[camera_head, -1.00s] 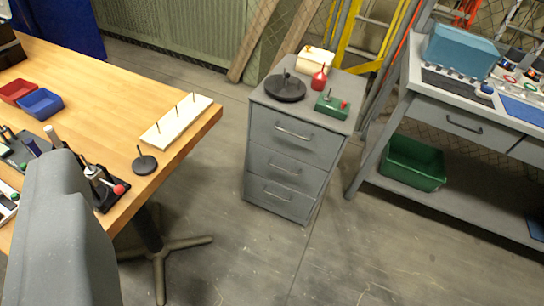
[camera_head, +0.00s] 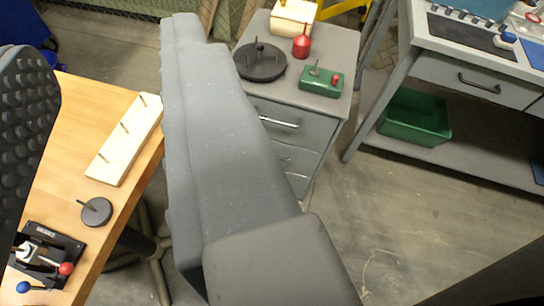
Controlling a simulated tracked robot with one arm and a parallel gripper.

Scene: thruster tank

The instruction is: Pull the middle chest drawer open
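The grey chest (camera_head: 336,108) stands right of centre with its drawer fronts facing me. Its middle drawer (camera_head: 305,163) looks shut, level with the drawers above and below. My grey arm link covers its left part; only the right end of its handle shows. The top drawer (camera_head: 312,132) has a bar handle and looks shut. The bottom drawer is mostly hidden. A dark bumpy pad fills the left edge close up and may be part of my gripper. I cannot make out two fingertips, and nothing visibly touches the drawer handle.
On the chest are a black disc (camera_head: 260,65), a red bottle (camera_head: 302,44), a green box (camera_head: 321,80) and a cream block (camera_head: 293,16). A wooden table (camera_head: 75,135) stands left. A grey workbench (camera_head: 410,65) with a green bin (camera_head: 414,117) stands right. Floor before the chest is partly clear.

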